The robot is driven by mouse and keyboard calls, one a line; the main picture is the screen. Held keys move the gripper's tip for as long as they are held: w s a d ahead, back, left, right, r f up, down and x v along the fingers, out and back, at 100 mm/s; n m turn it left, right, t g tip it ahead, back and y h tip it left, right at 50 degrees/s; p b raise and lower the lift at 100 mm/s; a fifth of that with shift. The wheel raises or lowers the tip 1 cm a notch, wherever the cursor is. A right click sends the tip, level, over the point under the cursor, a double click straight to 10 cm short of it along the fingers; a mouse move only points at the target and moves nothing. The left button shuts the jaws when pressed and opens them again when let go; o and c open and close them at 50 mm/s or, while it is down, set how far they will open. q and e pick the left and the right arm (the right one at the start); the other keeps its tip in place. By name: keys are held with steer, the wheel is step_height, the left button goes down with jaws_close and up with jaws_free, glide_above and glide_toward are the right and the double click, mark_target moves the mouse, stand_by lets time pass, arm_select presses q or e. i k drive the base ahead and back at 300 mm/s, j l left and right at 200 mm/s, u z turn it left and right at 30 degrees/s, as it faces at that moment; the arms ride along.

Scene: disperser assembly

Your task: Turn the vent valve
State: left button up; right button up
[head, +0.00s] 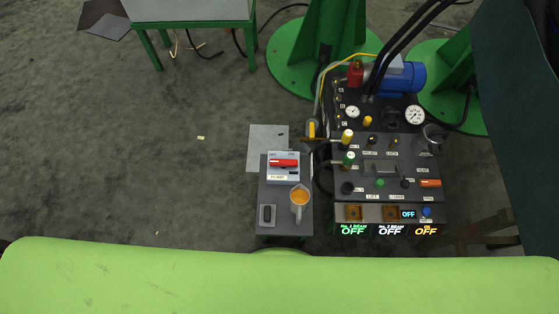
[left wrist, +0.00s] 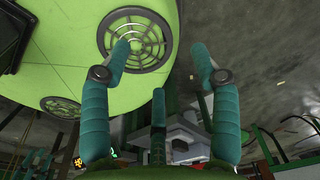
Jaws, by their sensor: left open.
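The dark control panel (head: 385,185) stands at the right in the head view, with several knobs, levers and gauges. The labels are too small to read, so I cannot tell which part is the vent valve. My left gripper (left wrist: 160,62) shows only in the left wrist view, its teal fingers spread and empty, apart from the panel parts.
Hoses and a blue motor (head: 403,78) are behind the panel. Open floor (head: 130,150) lies to the left.

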mark_target(423, 183)
steer(key=z, duration=1.65)
